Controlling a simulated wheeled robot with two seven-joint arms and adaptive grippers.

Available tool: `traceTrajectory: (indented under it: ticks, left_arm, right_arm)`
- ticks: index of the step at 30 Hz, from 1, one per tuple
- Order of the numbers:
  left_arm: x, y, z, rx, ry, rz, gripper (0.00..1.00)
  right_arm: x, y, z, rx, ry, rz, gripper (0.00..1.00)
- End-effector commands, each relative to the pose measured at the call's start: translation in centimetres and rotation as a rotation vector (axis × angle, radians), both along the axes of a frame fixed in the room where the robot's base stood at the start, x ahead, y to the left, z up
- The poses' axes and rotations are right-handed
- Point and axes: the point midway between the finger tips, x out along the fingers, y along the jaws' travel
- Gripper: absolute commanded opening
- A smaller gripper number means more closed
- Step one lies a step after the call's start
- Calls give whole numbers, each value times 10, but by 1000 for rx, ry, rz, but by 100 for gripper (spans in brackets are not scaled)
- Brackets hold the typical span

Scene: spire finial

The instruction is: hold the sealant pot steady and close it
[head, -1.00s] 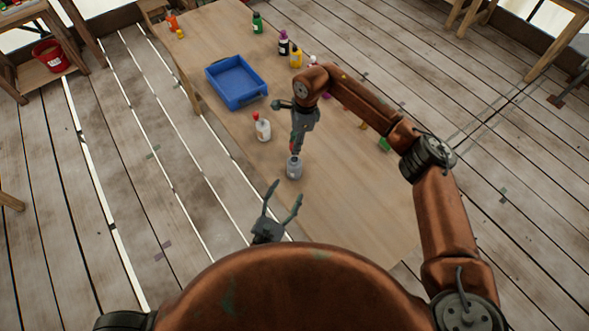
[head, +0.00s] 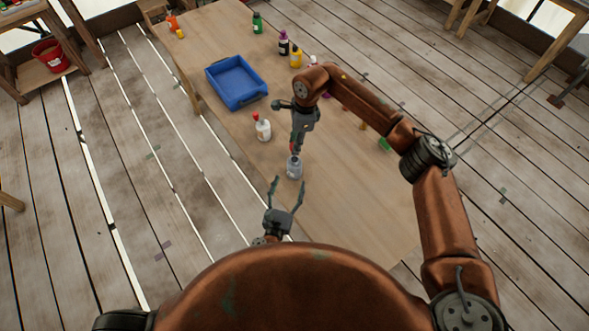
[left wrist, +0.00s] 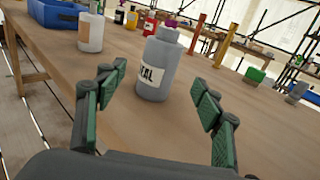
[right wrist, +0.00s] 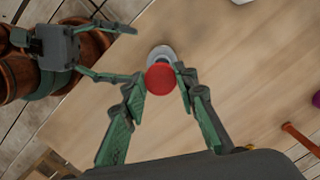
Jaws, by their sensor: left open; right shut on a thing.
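The grey sealant pot (head: 294,170) stands upright on the table, and its label partly reads "SEAL" in the left wrist view (left wrist: 155,76). My left gripper (head: 288,181) is open on the near side of the pot, its fingers pointing toward it; the pot shows between and beyond the fingertips. My right gripper (head: 294,151) points down above the pot, shut on a red cap (right wrist: 160,79). In the right wrist view the cap overlaps the pot's top (right wrist: 161,54); I cannot tell whether they touch.
A white bottle with a red top (head: 263,130) stands left of the pot. Behind it is a blue tray (head: 262,92). A yellow bottle (head: 296,58), a green bottle (head: 257,23) and others stand farther back.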

Motion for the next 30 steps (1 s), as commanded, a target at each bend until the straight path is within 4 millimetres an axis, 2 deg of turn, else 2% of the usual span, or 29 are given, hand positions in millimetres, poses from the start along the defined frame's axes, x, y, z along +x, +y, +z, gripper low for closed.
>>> traceTrajectory:
  ticks: [6,13,18,27,30]
  left_arm:
    - [41,-12,1,1,-2,-3,62]
    - [71,-19,0,1,0,-1,62]
    - [80,-21,0,0,1,-1,62]
    - [81,-21,0,0,1,-1,62]
    - [81,-21,0,0,1,-1,56]
  right_arm:
    - [0,0,0,0,0,0,18]
    - [0,0,0,0,0,0,18]
    - [0,0,0,0,0,0,18]
    - [0,0,0,0,0,0,18]
    - [0,0,0,0,0,0,18]
